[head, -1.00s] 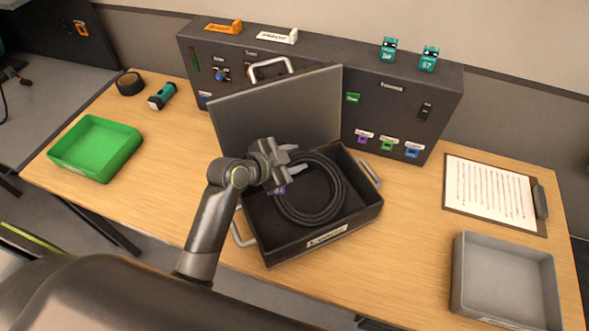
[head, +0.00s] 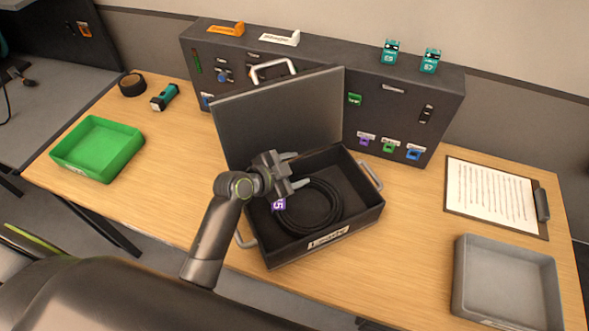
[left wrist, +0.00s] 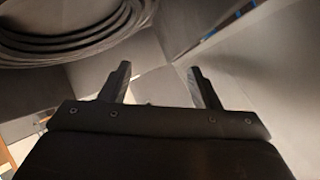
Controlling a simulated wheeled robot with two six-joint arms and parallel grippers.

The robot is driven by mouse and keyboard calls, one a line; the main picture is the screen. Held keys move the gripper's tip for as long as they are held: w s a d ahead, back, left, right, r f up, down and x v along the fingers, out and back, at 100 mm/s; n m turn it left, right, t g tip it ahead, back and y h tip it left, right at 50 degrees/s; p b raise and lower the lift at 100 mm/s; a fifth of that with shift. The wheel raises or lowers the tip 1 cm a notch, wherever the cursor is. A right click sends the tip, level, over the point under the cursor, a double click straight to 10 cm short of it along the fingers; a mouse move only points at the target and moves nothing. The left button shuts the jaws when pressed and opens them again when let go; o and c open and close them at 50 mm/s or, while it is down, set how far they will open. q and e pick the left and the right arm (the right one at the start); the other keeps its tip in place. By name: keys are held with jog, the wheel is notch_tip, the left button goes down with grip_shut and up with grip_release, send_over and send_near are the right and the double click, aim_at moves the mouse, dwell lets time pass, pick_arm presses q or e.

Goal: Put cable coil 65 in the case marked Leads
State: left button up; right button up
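The black cable coil (head: 336,222) lies inside the open dark case (head: 352,229), with a purple tag (head: 279,204) at its left side. The tag's number is only partly readable. The case's lid stands up at the back, and a white label (head: 328,238) is on its front, too blurred to read. My left gripper (head: 298,170) is open and empty above the coil's upper left part. In the left wrist view its fingers (left wrist: 157,85) are apart with nothing between them, and the coil (left wrist: 70,35) shows beyond them at upper left. My right gripper is not in view.
A dark panel (head: 412,91) with small fittings stands behind the case. A green tray (head: 75,165) is at left, near a tape roll and a torch (head: 164,97). A clipboard (head: 495,199) and a grey tray (head: 503,242) are at right. The table front is clear.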

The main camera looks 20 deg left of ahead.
pick_arm(q)
jog(key=shift+s+f, duration=0.2)
jog(key=shift+f, duration=0.25)
jog(key=shift+r, duration=0.1)
jog(key=r+b+v, duration=0.1)
jog(key=v, duration=1.1)
jog(key=shift+w, duration=0.2)
